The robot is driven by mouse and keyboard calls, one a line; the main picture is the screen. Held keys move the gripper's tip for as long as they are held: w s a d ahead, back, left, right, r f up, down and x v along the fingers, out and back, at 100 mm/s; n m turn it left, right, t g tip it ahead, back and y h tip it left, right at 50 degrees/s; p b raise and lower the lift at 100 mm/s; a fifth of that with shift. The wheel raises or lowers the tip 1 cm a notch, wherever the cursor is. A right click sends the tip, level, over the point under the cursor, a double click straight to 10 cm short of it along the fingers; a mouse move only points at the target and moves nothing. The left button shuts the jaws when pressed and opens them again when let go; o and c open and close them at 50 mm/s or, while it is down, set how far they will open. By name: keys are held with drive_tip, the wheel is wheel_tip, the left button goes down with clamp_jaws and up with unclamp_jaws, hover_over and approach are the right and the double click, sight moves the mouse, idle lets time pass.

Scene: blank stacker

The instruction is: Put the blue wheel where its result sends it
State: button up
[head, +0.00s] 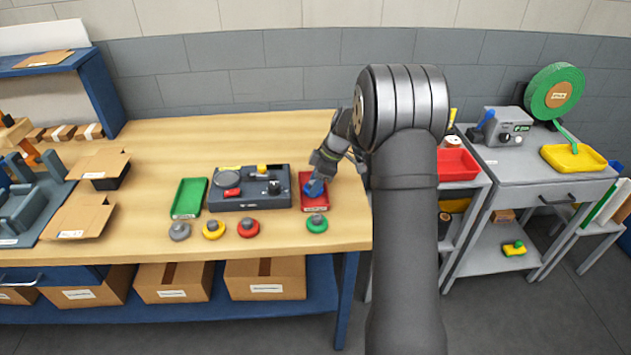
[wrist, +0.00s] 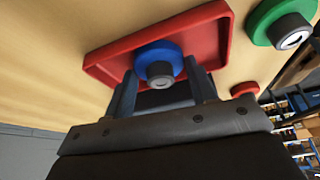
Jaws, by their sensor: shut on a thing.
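The blue wheel (head: 313,188) is at the red tray (head: 314,205) on the wooden bench. In the wrist view the blue wheel (wrist: 158,56) has a grey hub and lies over the floor of the red tray (wrist: 215,35). My gripper (wrist: 160,80) is shut on the blue wheel, with one finger on each side of it. In the head view my gripper (head: 318,182) reaches down into the tray. Whether the wheel touches the tray floor I cannot tell.
A dark test device (head: 250,200) stands left of the red tray, and a green tray (head: 189,197) stands beyond it. Grey, yellow, red and green wheels (head: 317,223) line the bench's front. A red bin (head: 457,165) is on the grey cart.

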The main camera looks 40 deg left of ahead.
sight(310, 182)
drive_tip(key=o, duration=1.1)
drive_tip(key=shift+f, duration=0.1)
drive_tip(key=v, duration=1.2)
drive_tip(key=shift+s, duration=0.1)
drive_tip(key=x, duration=1.1)
drive_tip(key=shift+a+f, duration=0.2)
drive_tip(key=shift+f, duration=0.15)
drive_tip(key=shift+r, duration=1.95)
drive_tip(key=shift+f, duration=0.1)
